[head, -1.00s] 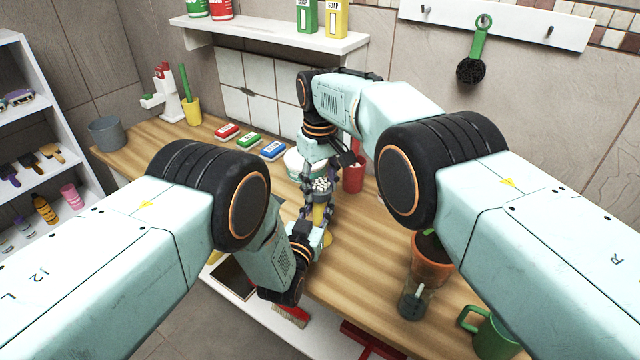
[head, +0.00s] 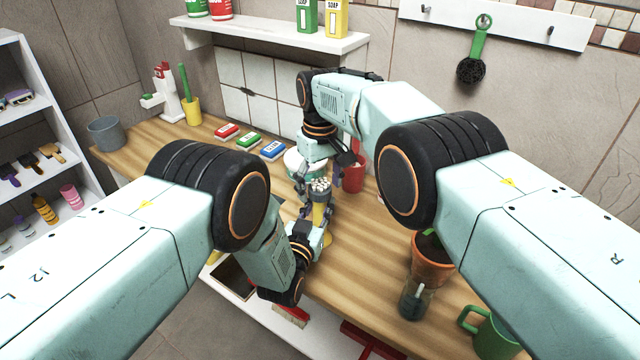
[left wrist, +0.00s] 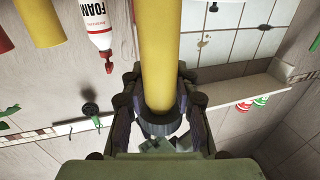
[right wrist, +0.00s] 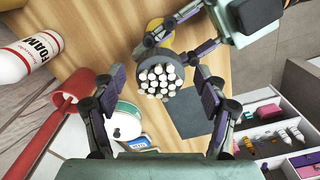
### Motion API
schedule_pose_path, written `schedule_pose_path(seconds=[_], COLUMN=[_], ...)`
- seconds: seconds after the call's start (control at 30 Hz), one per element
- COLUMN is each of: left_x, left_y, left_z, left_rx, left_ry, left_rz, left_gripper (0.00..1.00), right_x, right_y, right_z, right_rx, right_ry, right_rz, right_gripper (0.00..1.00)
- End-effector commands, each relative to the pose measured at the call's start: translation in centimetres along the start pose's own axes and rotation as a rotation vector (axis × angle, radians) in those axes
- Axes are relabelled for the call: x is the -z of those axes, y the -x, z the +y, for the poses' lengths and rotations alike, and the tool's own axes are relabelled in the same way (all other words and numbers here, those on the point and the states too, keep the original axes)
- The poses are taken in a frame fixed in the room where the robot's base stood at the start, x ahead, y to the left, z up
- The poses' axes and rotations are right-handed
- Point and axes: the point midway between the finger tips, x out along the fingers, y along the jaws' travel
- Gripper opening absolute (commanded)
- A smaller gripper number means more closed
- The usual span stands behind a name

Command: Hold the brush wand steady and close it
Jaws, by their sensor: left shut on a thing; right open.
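The brush wand has a yellow handle (left wrist: 158,50) and a dark round head (head: 320,187) filled with white tufts. It stands about upright over the bench, with its head (right wrist: 160,82) facing up at my right wrist camera. My left gripper (head: 314,232) is shut on the yellow handle below the head; its fingers also show in the right wrist view (right wrist: 172,40). My right gripper (right wrist: 160,95) is open above the head, one finger on each side of it, with visible gaps. In the head view its fingers are partly hidden by my arm.
A foam bottle (right wrist: 28,52) is near the cup. Red, green and blue boxes (head: 250,141) lie farther back. A plant pot (head: 430,258) and green mug (head: 490,335) stand at the right.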

Motion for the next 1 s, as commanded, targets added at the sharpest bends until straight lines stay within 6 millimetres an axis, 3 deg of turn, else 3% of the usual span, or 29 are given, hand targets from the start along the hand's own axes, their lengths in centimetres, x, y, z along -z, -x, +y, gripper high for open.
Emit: schedule_pose_path(seconds=[0.17,0.7,1.0], left_x=[0.1,0.1,0.0], left_y=[0.0,0.0,0.0], left_z=[0.0,0.0,0.0], left_rx=[0.0,0.0,0.0], left_ry=[0.0,0.0,0.0], left_rz=[0.001,0.001,0.001], left_gripper=[0.0,0.0,0.0], right_x=[0.1,0.1,0.0], right_y=[1.3,10.8,12.0], right_z=[0.0,0.0,0.0], right_rx=[-0.002,-0.001,0.0], right_ry=[0.0,0.0,0.0], right_rz=[0.001,0.003,-0.001], right_gripper=[0.73,0.73,0.73])
